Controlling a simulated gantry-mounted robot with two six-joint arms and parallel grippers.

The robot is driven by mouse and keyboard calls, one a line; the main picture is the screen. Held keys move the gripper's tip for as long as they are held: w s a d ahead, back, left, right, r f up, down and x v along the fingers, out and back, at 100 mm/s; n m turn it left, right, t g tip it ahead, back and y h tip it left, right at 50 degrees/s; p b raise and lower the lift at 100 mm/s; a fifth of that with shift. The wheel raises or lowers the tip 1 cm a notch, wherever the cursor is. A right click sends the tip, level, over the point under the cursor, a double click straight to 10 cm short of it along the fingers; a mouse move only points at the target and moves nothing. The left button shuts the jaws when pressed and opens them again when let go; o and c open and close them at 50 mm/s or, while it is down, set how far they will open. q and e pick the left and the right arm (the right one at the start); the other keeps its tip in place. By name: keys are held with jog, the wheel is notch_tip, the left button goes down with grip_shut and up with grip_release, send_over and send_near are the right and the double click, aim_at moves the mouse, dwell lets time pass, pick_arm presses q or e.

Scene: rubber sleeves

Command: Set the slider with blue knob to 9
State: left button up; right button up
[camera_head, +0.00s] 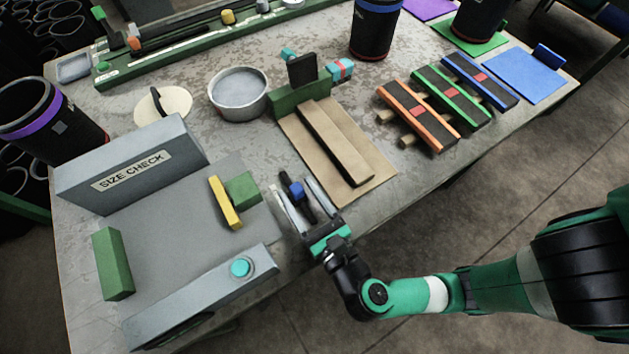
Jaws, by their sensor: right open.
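My right gripper (290,184) reaches in from the right over the table's near edge. Its two pale fingers are spread apart. Between them is a small dark, elongated piece with a blue part (296,189), which looks like the blue knob. I cannot tell whether the fingers touch it or sit above it. No scale or number can be read on it. My left gripper is not in view.
A grey SIZE CHECK station (130,172) with green and yellow blocks stands left of the gripper. A tan board (365,175) with a raised bar lies just beyond. Orange, green and blue striped blocks (417,117) sit at right. A metal bowl (239,92) stands behind.

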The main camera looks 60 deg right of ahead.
jog(key=p+v, duration=0.1)
jog(key=v, duration=0.6)
jog(key=shift+d+r, duration=0.1)
